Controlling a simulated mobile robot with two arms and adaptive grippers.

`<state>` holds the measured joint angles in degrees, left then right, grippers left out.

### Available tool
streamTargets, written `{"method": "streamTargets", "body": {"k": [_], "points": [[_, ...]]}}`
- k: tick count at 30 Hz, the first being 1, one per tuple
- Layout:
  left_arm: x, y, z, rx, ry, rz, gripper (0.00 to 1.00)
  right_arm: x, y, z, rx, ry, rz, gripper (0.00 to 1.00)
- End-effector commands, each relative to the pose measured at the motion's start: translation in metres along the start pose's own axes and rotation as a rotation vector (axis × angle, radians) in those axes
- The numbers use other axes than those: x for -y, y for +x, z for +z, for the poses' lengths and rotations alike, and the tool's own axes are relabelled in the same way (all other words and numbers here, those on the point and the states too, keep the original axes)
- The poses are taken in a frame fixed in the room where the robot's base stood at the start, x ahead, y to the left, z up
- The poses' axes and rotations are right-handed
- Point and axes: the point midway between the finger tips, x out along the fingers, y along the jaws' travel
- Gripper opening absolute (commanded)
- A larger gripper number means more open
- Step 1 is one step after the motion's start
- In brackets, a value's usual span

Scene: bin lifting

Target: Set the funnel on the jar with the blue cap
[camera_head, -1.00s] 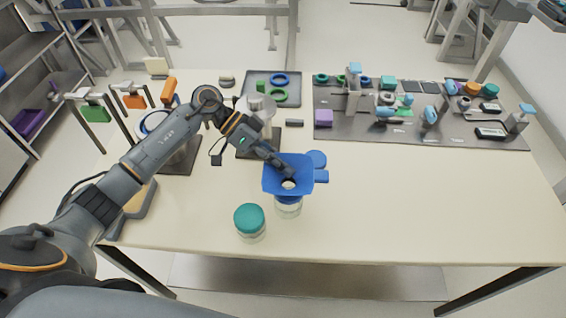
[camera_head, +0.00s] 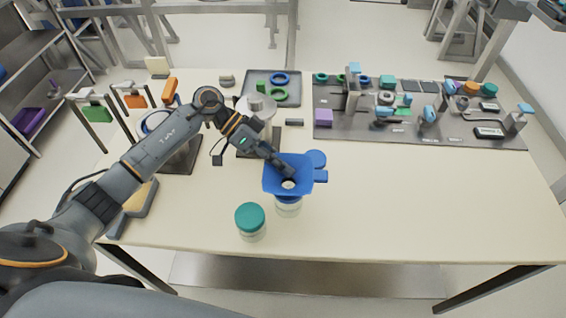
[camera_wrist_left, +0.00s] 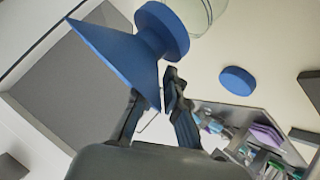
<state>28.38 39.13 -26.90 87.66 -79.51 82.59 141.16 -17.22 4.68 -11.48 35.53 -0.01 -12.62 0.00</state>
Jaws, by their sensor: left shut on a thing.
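The blue funnel (camera_head: 287,179) is over the glass jar (camera_head: 289,209) with the blue top, near the middle front of the table. In the left wrist view, the funnel (camera_wrist_left: 118,48) has its narrow end at a blue ring (camera_wrist_left: 163,30) by the clear jar (camera_wrist_left: 205,10); I cannot tell whether it is fully seated. My left gripper (camera_head: 286,171) is shut on the funnel's rim; its fingers also show in the left wrist view (camera_wrist_left: 160,100). A flat blue disc (camera_head: 316,159) lies behind the funnel. My right gripper is not in view.
A jar with a teal lid (camera_head: 249,217) stands just left of the funnel. A grey mat (camera_head: 420,137) with several small parts lies at the back right, and a dark tray (camera_head: 262,78) at the back. The table's front right is clear.

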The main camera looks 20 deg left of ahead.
Motion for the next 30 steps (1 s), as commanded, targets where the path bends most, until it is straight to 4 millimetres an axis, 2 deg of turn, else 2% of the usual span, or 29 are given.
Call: {"method": "streamTargets", "body": {"k": [30], "points": [[0.0072, 0.0083, 0.0102, 0.0, 0.0, 0.0, 0.0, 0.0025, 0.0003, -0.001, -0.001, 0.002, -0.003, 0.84]]}}
